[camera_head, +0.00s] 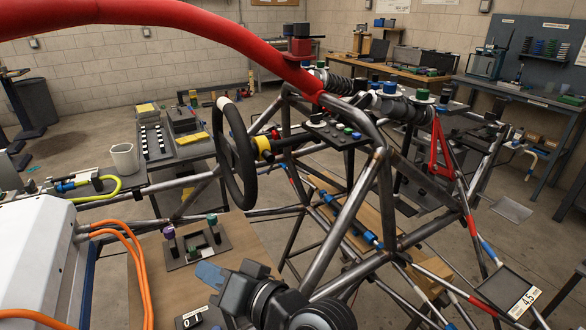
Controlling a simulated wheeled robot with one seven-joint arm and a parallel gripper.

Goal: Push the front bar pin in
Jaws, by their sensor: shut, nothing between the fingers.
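I cannot tell for certain which part is the front bar pin. Two small upright posts stand on a dark bracket plate (184,262) low left of centre. One has a purple top (169,232) and the other a green top (212,219). Dark bare-metal bars of the tube chassis (350,215) fill the middle and right, some with red and blue bands. My gripper (208,273) is at the bottom, its blue-grey fingers shut and empty, pointing left. It appears just below and in front of the bracket plate in the picture; I cannot tell the gap in depth.
A padded red bar (180,18) crosses the top. A black steering wheel (237,155) stands beside the chassis bars. A white box (40,265) with orange cables (140,265) is at lower left. Open floor shows behind, left of centre.

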